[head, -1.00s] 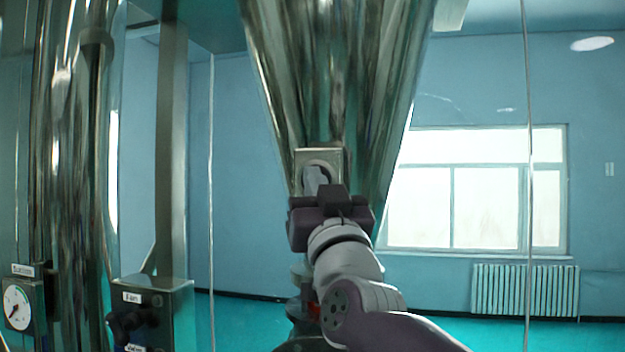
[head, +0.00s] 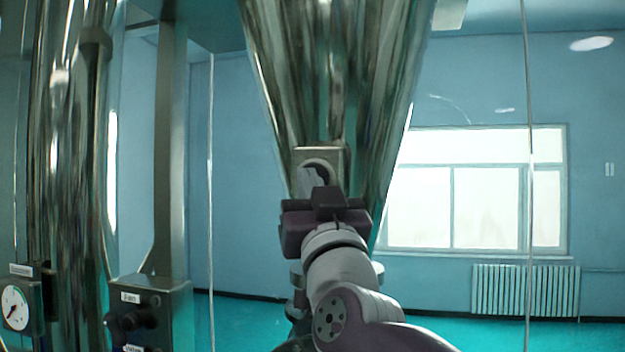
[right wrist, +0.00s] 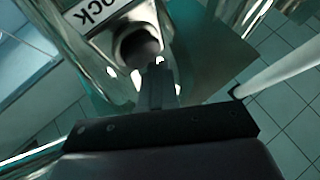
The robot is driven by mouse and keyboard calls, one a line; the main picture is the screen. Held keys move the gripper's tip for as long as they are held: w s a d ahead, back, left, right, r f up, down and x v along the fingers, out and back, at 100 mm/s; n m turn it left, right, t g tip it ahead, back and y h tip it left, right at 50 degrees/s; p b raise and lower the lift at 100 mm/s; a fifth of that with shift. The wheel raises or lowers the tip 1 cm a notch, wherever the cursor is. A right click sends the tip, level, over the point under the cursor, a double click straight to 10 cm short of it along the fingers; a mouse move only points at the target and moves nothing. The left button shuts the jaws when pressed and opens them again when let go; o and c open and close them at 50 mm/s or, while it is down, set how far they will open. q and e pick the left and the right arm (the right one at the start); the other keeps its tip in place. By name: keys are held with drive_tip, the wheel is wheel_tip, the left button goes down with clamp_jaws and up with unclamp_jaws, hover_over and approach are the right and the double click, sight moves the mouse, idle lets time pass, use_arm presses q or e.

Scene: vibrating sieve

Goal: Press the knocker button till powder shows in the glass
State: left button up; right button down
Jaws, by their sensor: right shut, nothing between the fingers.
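The knocker is a square metal plate with a round collar (head: 336,158) on the front of the steel cone. In the right wrist view the collar (right wrist: 121,42) stands beside a label ending in "OCK". The inside of the collar is dark and grey, partly hidden by my fingers. My right gripper (head: 321,178) is shut and empty, its fingertips at the collar's opening. In the right wrist view the closed fingertips (right wrist: 158,66) overlap the collar's lower right edge. I cannot tell whether they touch the button. I cannot make out the glass or any powder. My left gripper is not in view.
The steel cone (head: 340,70) hangs above, with metal fittings (head: 298,282) below it, partly behind my right arm. At the left stand a control box (head: 165,310) with a dark knob, a dial gauge (head: 16,307) and a steel column. The right side is open floor.

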drive_tip(key=shift+s, duration=0.1)
drive_tip(key=s, duration=0.1)
drive_tip(key=s+a, duration=0.1)
drive_tip(key=s, duration=0.2)
drive_tip(key=shift+s+a+p, duration=0.25)
drive_tip(key=shift+s+p, duration=0.05)
idle(0.6)
